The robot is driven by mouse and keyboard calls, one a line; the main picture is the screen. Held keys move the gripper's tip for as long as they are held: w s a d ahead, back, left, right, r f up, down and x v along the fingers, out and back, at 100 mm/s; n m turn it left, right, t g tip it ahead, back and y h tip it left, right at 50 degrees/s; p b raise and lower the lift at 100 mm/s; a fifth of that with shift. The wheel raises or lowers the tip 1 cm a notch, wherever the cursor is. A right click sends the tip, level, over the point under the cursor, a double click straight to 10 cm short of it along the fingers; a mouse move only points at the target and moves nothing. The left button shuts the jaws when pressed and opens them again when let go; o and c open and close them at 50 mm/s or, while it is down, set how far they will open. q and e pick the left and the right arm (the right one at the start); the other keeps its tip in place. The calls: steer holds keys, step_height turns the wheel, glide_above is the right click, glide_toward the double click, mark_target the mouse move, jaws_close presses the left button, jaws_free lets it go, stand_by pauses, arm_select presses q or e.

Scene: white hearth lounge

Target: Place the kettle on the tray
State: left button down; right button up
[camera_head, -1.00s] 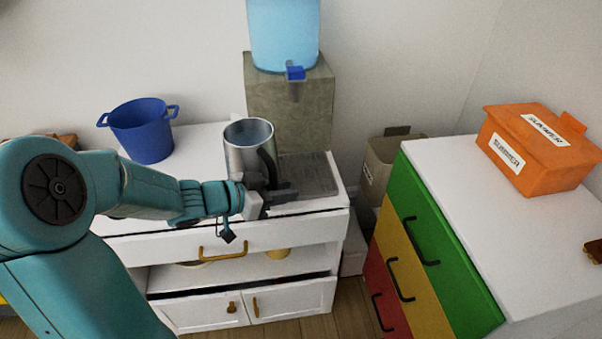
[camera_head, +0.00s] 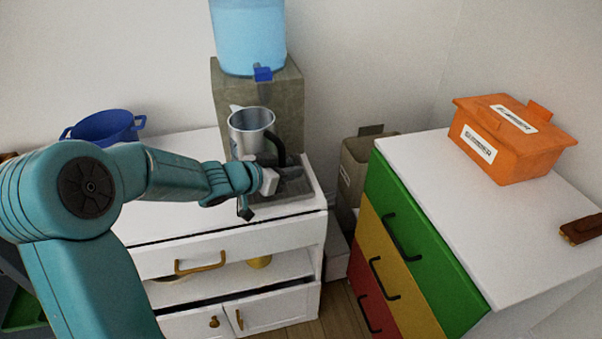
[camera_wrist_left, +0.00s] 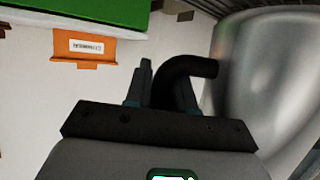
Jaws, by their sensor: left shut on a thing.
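The kettle (camera_head: 246,138) is a shiny metal jug with a black handle, upright in front of the water dispenser. My left gripper (camera_head: 272,180) is shut on its handle. In the left wrist view, the black handle (camera_wrist_left: 185,68) lies between the fingers, and the kettle's metal side (camera_wrist_left: 265,80) fills the right. The tray (camera_head: 299,187) is a grey ribbed plate on the white cabinet top, partly hidden by the kettle and gripper. The kettle appears over or just above the tray; whether its base touches is hidden. My right gripper is not in view.
The water dispenser (camera_head: 255,100) with a blue tap stands close behind the kettle. A blue pot (camera_head: 105,128) is at the cabinet's left. A drawer unit (camera_head: 430,240) on the right bears an orange box (camera_head: 510,140). A bin (camera_head: 358,165) stands between.

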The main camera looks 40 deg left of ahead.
arm_select(q)
steer(key=w+f, duration=0.1)
steer(key=w+f+b, duration=0.1)
steer(key=w, duration=0.1)
steer(key=w+f+b, duration=0.1)
steer(key=shift+w+d+f, duration=0.2)
steer(key=shift+d+f, duration=0.1)
steer(key=shift+d, duration=0.1)
steer(key=shift+r, duration=0.15)
steer(key=shift+s, duration=0.1)
steer(key=c, duration=1.4)
jaws_free()
steer(key=shift+f, duration=0.3)
steer(key=o, duration=0.4)
steer(key=shift+o, duration=0.2)
steer(key=shift+r, duration=0.1)
